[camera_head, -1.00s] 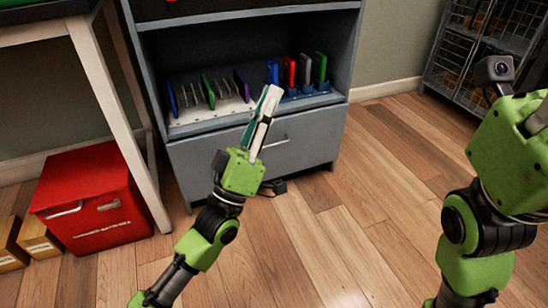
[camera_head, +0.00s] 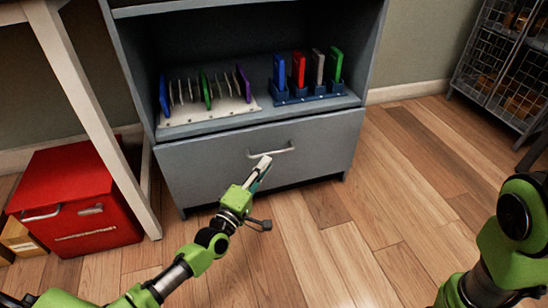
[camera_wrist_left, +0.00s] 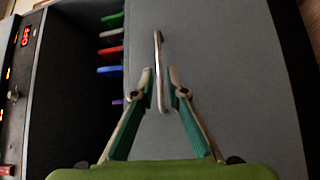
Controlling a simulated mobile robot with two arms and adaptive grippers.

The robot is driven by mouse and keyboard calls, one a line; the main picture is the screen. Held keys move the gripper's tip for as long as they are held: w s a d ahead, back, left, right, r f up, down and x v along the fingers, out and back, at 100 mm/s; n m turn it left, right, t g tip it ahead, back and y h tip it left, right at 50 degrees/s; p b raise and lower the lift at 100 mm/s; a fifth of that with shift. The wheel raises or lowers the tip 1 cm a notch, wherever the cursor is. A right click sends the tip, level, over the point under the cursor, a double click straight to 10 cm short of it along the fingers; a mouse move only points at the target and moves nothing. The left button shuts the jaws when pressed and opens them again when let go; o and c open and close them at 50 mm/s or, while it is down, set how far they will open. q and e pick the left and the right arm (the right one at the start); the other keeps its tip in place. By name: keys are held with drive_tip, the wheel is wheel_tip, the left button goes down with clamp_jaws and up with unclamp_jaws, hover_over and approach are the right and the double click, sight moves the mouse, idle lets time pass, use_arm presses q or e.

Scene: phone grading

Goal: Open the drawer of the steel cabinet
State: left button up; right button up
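The steel cabinet (camera_head: 365,78) is grey, with an open shelf above a shut drawer (camera_head: 210,165). The drawer's light metal bar handle (camera_head: 285,151) is on the upper middle of its front. My left gripper (camera_head: 264,163) is just in front of the drawer, close to the handle's left end. In the left wrist view the handle (camera_wrist_left: 158,65) runs between the two spread fingertips of the left gripper (camera_wrist_left: 160,88), with a gap on each side. The left gripper is open and empty. My right arm shows at the right edge; its gripper is out of view.
On the shelf above, a white rack (camera_head: 210,115) holds several upright phones, and a blue holder (camera_head: 312,97) carries several more. A red box (camera_head: 80,200) stands under the table at left. A wire cage shelf (camera_head: 500,60) stands at right. Floor before the drawer is clear.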

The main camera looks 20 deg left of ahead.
sight(274, 153)
use_arm(q)
drive_tip(key=b+x, duration=0.2)
drive_tip(key=x, duration=0.4)
drive_tip(key=shift+w, duration=0.1)
drive_tip(key=shift+r, duration=0.1)
clamp_jaws()
